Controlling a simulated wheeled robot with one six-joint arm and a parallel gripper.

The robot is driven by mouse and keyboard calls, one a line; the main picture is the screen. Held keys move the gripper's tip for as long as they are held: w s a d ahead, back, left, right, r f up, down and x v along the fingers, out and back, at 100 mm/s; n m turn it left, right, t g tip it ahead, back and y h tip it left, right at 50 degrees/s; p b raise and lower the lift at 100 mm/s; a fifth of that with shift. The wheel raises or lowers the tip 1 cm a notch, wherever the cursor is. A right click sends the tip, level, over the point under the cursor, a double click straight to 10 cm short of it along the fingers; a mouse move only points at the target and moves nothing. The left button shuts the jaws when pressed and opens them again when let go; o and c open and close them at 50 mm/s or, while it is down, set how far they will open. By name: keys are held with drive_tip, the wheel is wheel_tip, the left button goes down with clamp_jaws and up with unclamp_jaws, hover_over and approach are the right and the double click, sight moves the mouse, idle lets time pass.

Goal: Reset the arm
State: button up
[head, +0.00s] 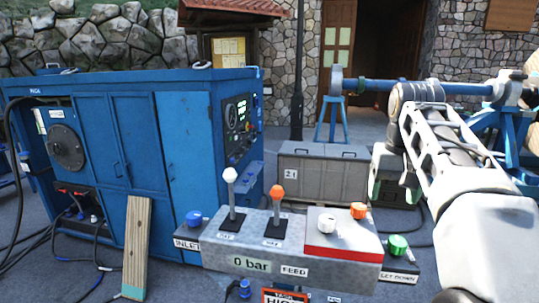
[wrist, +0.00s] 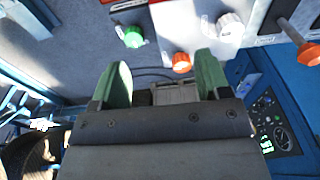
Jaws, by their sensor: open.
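My gripper (wrist: 161,66) shows in the wrist view as two green fingers set wide apart, with nothing between them. The wrist view shows the control console upside down beyond the fingers, with a green knob (wrist: 132,37), an orange knob (wrist: 181,62), a white knob (wrist: 229,24) and an orange-tipped lever (wrist: 306,52). In the head view my arm reaches up from the lower right, bent at the top. I cannot clearly make out the fingers there. No contact with the console (head: 292,240) is visible.
A blue power unit (head: 135,140) stands at the left with a plank (head: 138,245) leaning on it. A grey crate (head: 322,172) stands behind the console. A blue reel stand (head: 332,118) with a horizontal bar is behind my arm. Black cables lie on the ground at left.

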drive_tip(key=shift+t, duration=0.7)
drive_tip(key=x, duration=0.9)
drive_tip(key=shift+s+a+f, duration=0.15)
drive_tip(key=shift+a+f, duration=0.15)
drive_tip(key=s+a+f+n+t, duration=0.1)
drive_tip(key=s+a+f, duration=0.2)
drive_tip(key=s+f, duration=0.3)
drive_tip(key=s+a+f+n+t, duration=0.1)
drive_tip(key=s+a+f, duration=0.3)
drive_tip(key=s+f, duration=0.2)
drive_tip(key=shift+s+a+f+b, duration=0.3)
drive_tip(key=shift+s+f, duration=0.1)
drive_tip(key=shift+f, duration=0.45)
